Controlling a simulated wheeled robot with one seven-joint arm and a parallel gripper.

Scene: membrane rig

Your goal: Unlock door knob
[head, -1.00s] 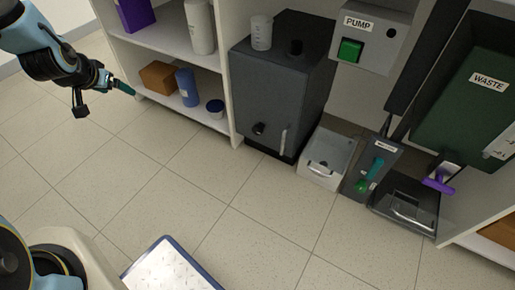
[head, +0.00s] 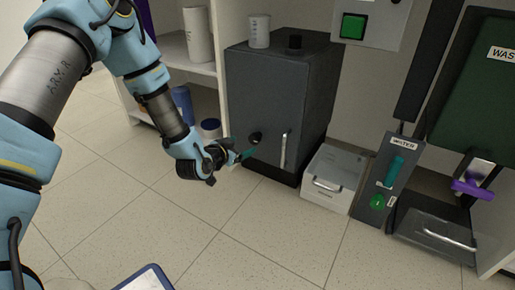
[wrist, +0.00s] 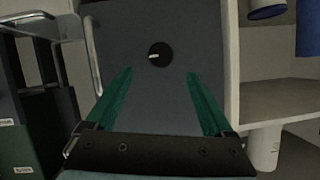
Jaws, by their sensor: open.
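The door knob (head: 255,137) is a round black knob on the front of a dark grey cabinet (head: 270,95). In the wrist view the knob (wrist: 159,54) shows a short pale mark and lies beyond the fingertips, between them in the picture. A vertical metal handle (head: 284,149) is to the right of the knob; it also shows at the left in the wrist view (wrist: 92,50). My gripper (head: 247,154) has green fingers and is open and empty. It points at the cabinet front just left of and below the knob in the head view, apparently without touching it.
A white drawer box (head: 330,180) and a water panel (head: 391,180) with a teal lever stand right of the cabinet. A white shelf upright (head: 232,60) borders its left side. A beaker (head: 259,32) stands on top. The tiled floor in front is clear.

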